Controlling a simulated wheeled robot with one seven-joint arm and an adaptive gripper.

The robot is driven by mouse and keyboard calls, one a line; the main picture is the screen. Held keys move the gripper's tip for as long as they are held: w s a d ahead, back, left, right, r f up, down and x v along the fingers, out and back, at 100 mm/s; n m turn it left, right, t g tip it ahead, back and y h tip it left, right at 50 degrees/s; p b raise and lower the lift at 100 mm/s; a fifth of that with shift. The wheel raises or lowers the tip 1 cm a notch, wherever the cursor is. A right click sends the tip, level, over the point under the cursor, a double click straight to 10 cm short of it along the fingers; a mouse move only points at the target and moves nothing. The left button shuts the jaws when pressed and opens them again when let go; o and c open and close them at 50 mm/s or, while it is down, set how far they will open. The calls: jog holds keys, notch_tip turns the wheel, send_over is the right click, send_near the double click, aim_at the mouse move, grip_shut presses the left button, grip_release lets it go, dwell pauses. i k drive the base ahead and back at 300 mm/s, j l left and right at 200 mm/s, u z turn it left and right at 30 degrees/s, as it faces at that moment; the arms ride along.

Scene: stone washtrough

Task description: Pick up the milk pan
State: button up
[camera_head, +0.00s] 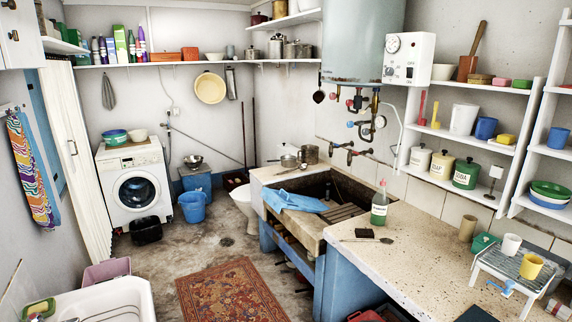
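A small light metal pan with a handle (289,161), which looks like the milk pan, stands on the far end of the stone counter, left of the basin's back corner. Its handle points to the left. A taller, darker metal pot (310,154) stands close beside it on the right. At this size I cannot tell whether the two touch. My gripper is not in view.
The stone basin (332,181) has a blue cloth (294,201) over its front edge. A green bottle (379,206) stands on the counter right of it. Pipes and taps (362,126) hang above. A patterned rug (230,292) lies on the open floor.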

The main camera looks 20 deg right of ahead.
aim_at(288, 161)
jog(key=i+z, duration=0.2)
jog(key=z, duration=0.2)
jog(key=i+z, duration=0.2)
jog(key=z, duration=0.2)
jog(key=i+j+z, duration=0.25)
jog(key=i+j, duration=0.4)
jog(key=i+j+z, duration=0.3)
jog(key=i+j, duration=1.1)
jog(key=j, duration=0.2)
jog(key=i+j, duration=0.65)
jog(key=i+j+z, duration=0.1)
jog(key=i+j, duration=0.5)
jog(key=i+j+z, duration=0.15)
jog(key=i+j, duration=0.45)
jog(key=i+j+z, duration=0.1)
jog(key=i+j, duration=0.45)
jog(key=j, duration=0.25)
